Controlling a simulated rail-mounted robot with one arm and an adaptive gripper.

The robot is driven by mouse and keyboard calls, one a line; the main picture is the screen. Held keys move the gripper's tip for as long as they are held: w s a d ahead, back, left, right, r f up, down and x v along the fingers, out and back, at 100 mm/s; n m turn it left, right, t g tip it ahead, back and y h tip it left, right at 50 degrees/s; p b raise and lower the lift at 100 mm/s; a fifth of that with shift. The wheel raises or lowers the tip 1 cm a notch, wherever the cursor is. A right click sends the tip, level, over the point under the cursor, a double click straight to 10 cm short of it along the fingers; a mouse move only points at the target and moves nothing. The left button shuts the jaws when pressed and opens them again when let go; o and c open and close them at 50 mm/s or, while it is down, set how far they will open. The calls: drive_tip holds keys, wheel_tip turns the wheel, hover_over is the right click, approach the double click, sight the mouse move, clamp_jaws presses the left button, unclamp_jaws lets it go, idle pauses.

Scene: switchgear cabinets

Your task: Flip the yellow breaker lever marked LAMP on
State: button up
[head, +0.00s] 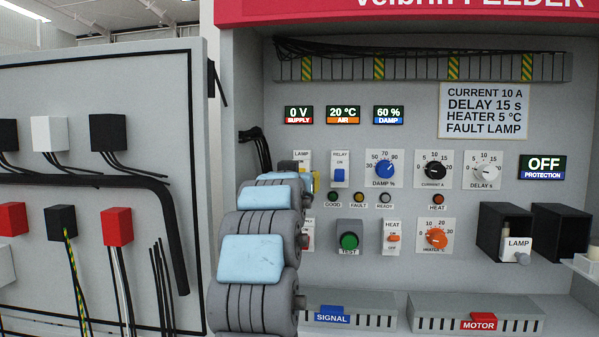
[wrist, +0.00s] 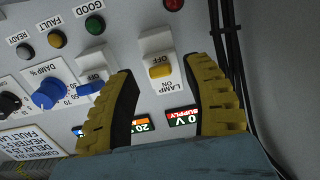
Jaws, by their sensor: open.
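The LAMP breaker's yellow lever (wrist: 160,72) shows in the wrist view, on a white plate. The word ON is readable beside it, on the side of the LAMP label; I cannot tell for sure which way the lever is set. My gripper (wrist: 161,68) is open, its two yellow fingers on either side of the lever in the picture. No contact shows, and the remaining distance is unclear. In the head view the LAMP plate (head: 302,156) shows only at its top; my arm hides the lever and most of my gripper.
The RELAY switch (head: 340,170) with its blue lever sits right beside the LAMP breaker. The DAMP knob (head: 385,170) is further right. Black cables (wrist: 236,70) run close to one finger. An open cabinet door (head: 100,190) stands at left.

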drive_tip(key=shift+w+d+p, duration=0.2)
drive_tip(key=shift+w+p, duration=0.15)
drive_tip(key=shift+w, duration=0.95)
clamp_jaws()
